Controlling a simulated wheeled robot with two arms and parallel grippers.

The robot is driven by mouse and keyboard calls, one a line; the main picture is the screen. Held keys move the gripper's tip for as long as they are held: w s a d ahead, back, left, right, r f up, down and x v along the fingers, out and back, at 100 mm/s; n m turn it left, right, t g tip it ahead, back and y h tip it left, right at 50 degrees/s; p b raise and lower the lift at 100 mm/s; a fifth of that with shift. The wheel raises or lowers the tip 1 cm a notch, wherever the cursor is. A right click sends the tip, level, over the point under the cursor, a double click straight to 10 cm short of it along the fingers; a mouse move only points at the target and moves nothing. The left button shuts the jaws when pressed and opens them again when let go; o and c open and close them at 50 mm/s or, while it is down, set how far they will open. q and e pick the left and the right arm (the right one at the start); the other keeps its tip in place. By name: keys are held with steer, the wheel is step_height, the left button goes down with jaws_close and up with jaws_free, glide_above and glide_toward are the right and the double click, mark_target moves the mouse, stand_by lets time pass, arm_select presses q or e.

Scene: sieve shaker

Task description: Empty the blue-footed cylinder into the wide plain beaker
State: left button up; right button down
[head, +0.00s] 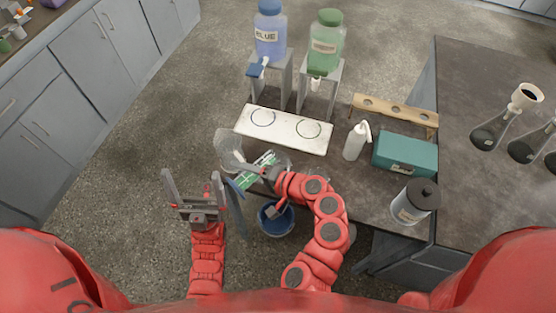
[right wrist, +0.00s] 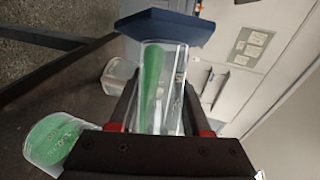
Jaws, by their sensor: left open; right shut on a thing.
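The blue-footed cylinder (right wrist: 160,90) is clear, with green liquid along its inside and a dark blue foot (right wrist: 167,30). My right gripper (right wrist: 160,115) is shut on its body. In the head view the cylinder (head: 262,168) lies strongly tilted, with its foot (head: 235,188) at the lower left. A clear, wide glass beaker (head: 228,150) stands beside it at the table's left end. A second glass shows partly behind my right gripper. The wrist view shows a vessel with green contents (right wrist: 55,138) and a clear one (right wrist: 120,75); which is the plain beaker is unclear. My left gripper (head: 193,182) is open and empty.
A white board with two rings (head: 285,130) lies before the blue (head: 270,30) and green (head: 326,42) dispensers. A wash bottle (head: 356,141), teal box (head: 404,153) and lidded jar (head: 414,202) stand to the right. A blue bucket (head: 276,226) is below the table edge.

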steer(key=shift+m+y+b, duration=0.3)
steer(key=shift+m+b, duration=0.1)
steer(key=shift+b, duration=0.2)
stand_by(1.1)
